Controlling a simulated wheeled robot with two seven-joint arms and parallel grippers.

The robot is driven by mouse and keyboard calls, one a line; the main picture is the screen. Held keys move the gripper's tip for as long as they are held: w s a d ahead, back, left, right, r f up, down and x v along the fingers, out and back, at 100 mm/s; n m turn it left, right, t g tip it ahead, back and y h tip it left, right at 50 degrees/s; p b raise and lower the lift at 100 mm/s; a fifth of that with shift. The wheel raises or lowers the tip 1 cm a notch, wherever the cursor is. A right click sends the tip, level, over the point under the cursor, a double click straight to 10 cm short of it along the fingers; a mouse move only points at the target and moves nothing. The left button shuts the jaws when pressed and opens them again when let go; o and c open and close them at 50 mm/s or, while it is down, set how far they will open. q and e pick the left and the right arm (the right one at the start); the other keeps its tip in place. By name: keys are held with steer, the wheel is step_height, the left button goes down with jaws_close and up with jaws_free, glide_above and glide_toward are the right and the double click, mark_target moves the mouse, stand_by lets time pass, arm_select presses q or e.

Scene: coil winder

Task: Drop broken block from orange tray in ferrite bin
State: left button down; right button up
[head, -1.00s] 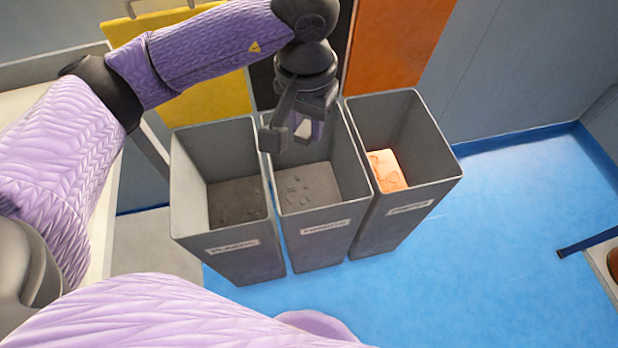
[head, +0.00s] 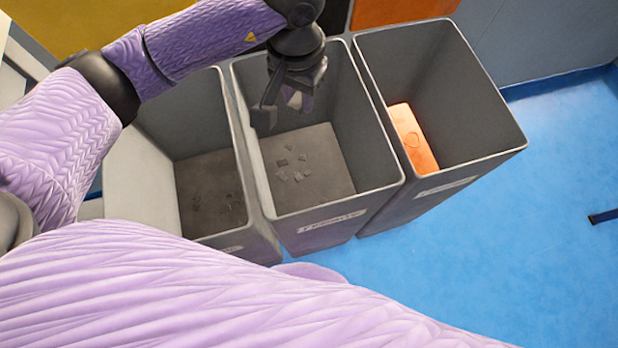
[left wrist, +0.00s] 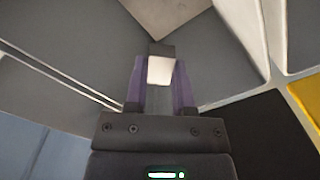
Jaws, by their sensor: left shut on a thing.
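My left gripper (head: 290,105) is shut on a small block (left wrist: 161,70) and points down inside the mouth of the middle bin. In the left wrist view the block has a pale face and a dark end, held between two purple fingers. The middle grey bin, whose label appears to read ferrite (head: 312,241), has several small dark fragments on its floor. The block is above that floor and apart from it. The orange tray does not show. My right gripper is not in view.
A grey bin (head: 258,245) with dark bits stands to the left. Another bin (head: 480,162) to the right holds an orange piece (head: 414,140). My purple arm covers the lower left foreground.

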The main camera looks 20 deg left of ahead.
arm_select(q)
steer(key=shift+f, duration=0.7)
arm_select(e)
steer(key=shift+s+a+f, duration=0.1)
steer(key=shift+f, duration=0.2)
arm_select(q)
steer(key=shift+c, duration=1.9)
jaws_free()
steer(key=shift+r, duration=0.1)
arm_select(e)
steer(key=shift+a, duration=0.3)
arm_select(q)
steer(key=shift+r, duration=0.1)
step_height(320, 180, up, 10)
steer(key=p, duration=0.4)
steer(key=shift+p, duration=0.4)
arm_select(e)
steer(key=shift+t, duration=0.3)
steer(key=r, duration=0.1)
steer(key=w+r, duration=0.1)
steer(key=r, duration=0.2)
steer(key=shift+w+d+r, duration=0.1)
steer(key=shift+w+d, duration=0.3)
arm_select(q)
steer(key=shift+f, duration=0.2)
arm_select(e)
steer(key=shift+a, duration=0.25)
